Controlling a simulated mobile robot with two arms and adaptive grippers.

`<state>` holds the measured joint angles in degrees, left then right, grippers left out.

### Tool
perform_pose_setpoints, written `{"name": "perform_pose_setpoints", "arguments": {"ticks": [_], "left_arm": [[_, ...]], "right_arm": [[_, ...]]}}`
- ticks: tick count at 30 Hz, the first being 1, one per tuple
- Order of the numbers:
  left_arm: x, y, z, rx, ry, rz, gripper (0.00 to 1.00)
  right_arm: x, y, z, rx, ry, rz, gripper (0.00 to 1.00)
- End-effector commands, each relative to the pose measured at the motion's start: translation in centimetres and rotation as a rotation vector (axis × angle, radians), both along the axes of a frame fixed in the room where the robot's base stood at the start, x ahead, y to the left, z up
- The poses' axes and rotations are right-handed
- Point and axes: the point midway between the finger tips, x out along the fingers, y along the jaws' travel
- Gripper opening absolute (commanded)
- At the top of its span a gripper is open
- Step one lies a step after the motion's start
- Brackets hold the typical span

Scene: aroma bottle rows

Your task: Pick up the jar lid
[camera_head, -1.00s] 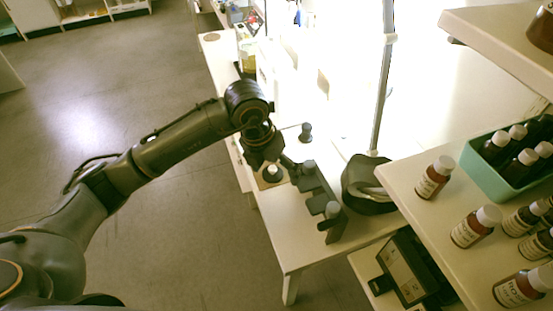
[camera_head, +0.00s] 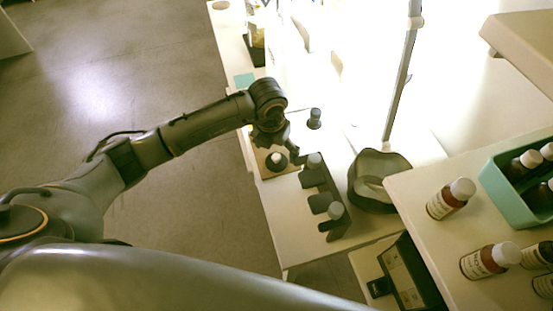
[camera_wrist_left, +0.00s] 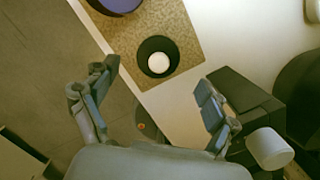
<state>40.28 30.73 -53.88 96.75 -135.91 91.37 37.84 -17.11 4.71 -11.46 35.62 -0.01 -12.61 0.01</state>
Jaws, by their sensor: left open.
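A dark round jar with a white lid (camera_wrist_left: 158,60) stands on a tan speckled mat (camera_wrist_left: 190,30), seen from above in the left wrist view. The jar and lid also show in the head view (camera_head: 276,160), just below my left gripper (camera_head: 274,146). In the left wrist view my left gripper (camera_wrist_left: 152,92) is open and empty, its fingers spread wide. The jar lies beyond the fingertips, apart from them. My right gripper is not in view.
A dark rack (camera_head: 322,190) with grey-capped bottles stands close to the gripper's right. A dark bottle (camera_head: 314,119) stands behind. A shelf holds brown bottles (camera_head: 450,198) and a teal crate (camera_head: 510,195). A purple-dark round thing (camera_wrist_left: 116,4) lies near the mat's edge.

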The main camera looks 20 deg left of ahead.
Motion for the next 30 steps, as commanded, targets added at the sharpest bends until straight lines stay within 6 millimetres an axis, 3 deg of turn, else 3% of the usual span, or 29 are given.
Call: {"name": "perform_pose_setpoints", "arguments": {"ticks": [3,9,17,24,30], "left_arm": [[-0.1,0.1,-1.7,0.001,0.007,0.002,0.86],[0.3,0.0,-4.2,0.0,0.003,0.001,0.86],[0.4,0.0,-4.5,0.0,0.001,-0.001,0.86],[0.4,0.1,-4.4,0.0,0.001,0.0,0.39],[0.4,0.1,-4.4,0.0,0.001,0.0,0.35]], "right_arm": [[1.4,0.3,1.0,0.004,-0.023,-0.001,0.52],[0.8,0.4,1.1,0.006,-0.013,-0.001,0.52],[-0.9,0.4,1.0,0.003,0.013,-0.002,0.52],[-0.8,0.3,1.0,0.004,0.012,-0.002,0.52],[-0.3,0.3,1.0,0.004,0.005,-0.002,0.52]]}}
